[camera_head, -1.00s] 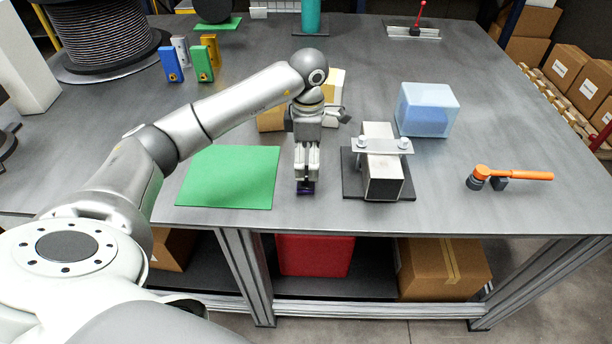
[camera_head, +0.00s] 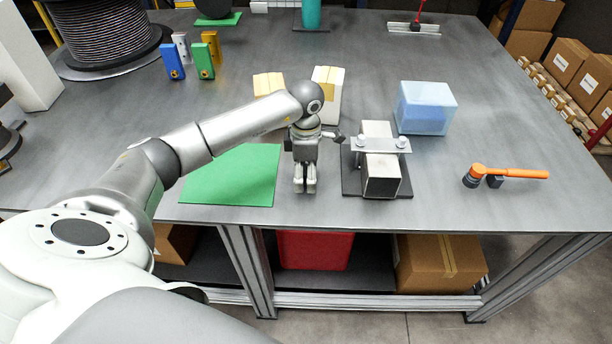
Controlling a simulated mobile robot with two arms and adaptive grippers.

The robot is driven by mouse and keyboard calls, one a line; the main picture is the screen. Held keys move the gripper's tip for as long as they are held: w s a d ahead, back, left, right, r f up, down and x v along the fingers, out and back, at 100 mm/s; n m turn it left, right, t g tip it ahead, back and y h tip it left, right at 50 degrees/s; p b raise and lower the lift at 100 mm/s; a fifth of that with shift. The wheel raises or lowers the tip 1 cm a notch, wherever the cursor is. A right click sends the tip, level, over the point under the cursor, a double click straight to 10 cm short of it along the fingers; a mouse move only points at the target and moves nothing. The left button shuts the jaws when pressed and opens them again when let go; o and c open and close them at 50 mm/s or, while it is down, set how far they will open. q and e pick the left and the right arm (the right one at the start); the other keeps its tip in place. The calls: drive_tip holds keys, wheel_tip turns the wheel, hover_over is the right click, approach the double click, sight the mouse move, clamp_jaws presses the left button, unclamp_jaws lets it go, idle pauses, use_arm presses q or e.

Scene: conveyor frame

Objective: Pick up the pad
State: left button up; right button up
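My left gripper (camera_head: 305,186) points down at the front of the grey table, just right of the green mat (camera_head: 232,180). Its fingers stand side by side, close together and low over the tabletop. Whether they are shut or hold something cannot be told. The small dark purple piece seen earlier at the fingertips does not show now and may be hidden by the fingers. My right gripper is not in view.
Right of the gripper, a metal square tube under a clamp plate (camera_head: 381,145) sits on a dark base. Yellow-and-white blocks (camera_head: 329,92) stand behind the gripper. The table's front edge is close.

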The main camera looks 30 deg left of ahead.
use_arm(q)
drive_tip(key=c, duration=0.7)
drive_tip(key=shift+o, duration=0.2)
drive_tip(key=shift+r, duration=0.15)
drive_tip(key=shift+w+r, duration=0.1)
drive_tip(key=shift+r, duration=0.45)
drive_tip(key=s+d+r+b, duration=0.4)
drive_tip(key=s+d+r, duration=0.6)
drive_tip(key=r, duration=0.1)
drive_tip(key=shift+r+b, duration=0.35)
drive_tip(key=shift+b, duration=0.05)
drive_tip(key=shift+d, duration=0.1)
